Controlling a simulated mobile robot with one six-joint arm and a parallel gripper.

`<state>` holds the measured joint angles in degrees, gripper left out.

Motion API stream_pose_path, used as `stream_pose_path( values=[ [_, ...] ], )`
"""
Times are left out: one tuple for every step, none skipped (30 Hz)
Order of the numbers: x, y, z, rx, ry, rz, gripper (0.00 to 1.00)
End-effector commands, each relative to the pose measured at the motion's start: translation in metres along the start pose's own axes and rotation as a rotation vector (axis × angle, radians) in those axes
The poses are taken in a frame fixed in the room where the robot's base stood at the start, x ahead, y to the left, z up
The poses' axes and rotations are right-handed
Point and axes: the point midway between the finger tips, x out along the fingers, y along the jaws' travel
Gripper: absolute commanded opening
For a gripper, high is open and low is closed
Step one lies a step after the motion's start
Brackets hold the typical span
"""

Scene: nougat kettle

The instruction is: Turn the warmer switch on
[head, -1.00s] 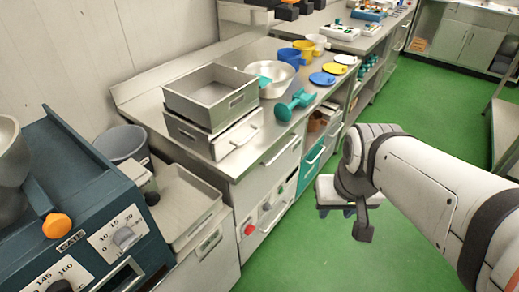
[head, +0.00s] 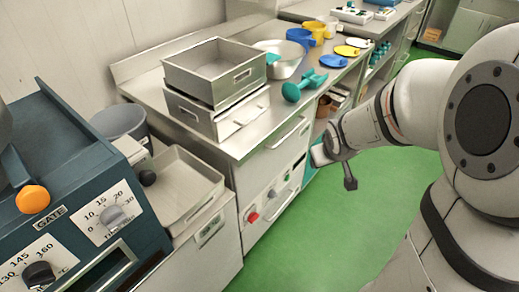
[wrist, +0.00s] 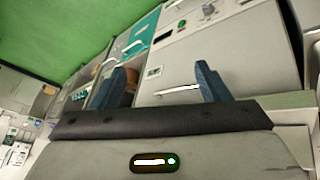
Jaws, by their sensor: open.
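I cannot tell for sure which control is the warmer switch. The front of the steel cabinet under the counter carries a control panel with a red button (head: 252,217) and a grey knob (head: 271,193). In the wrist view, a round dial (wrist: 208,11) and a small green spot (wrist: 182,25) show on that front, at the top. My gripper (wrist: 165,82) is open and empty, its two dark blue fingers apart, facing the cabinet front and a drawer handle (wrist: 178,89). In the head view its fingers are hidden; its pale body is beside the cabinet's right end.
A teal drawer front (wrist: 140,38) is beside the panel. Steel trays (head: 213,68), a bowl (head: 285,60) and a teal scoop (head: 302,86) stand on the counter. A blue machine (head: 85,190) with dials is at left. The green floor (head: 320,235) before the cabinet is clear.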

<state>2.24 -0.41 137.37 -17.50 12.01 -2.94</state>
Motion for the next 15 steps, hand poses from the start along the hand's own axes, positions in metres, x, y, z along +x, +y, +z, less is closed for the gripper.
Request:
stream_pose_path(
  values=[
    [0.042, -0.004, 0.001, -0.042, 0.033, -0.006, 0.69],
    [0.06, -0.006, -0.002, -0.069, 0.06, -0.011, 0.69],
    [0.083, -0.009, -0.006, -0.104, 0.098, -0.021, 0.69],
    [0.1, -0.012, -0.009, -0.127, 0.127, -0.027, 0.69],
    [0.117, -0.015, -0.01, -0.151, 0.156, -0.035, 0.69],
    [0.139, -0.021, -0.012, -0.183, 0.195, -0.052, 0.69],
    [0.155, -0.026, -0.013, -0.207, 0.226, -0.066, 0.69],
    [0.172, -0.032, -0.012, -0.228, 0.256, -0.083, 0.69],
    [0.193, -0.041, -0.011, -0.256, 0.297, -0.108, 0.69],
    [0.208, -0.048, -0.01, -0.275, 0.329, -0.127, 0.69],
    [0.223, -0.055, -0.008, -0.292, 0.361, -0.148, 0.69],
    [0.243, -0.065, -0.004, -0.313, 0.403, -0.179, 0.69],
    [0.257, -0.074, 0.0, -0.326, 0.437, -0.203, 0.69],
    [0.27, -0.083, 0.004, -0.338, 0.47, -0.229, 0.69],
    [0.287, -0.095, 0.01, -0.349, 0.514, -0.265, 0.69]
  ],
)
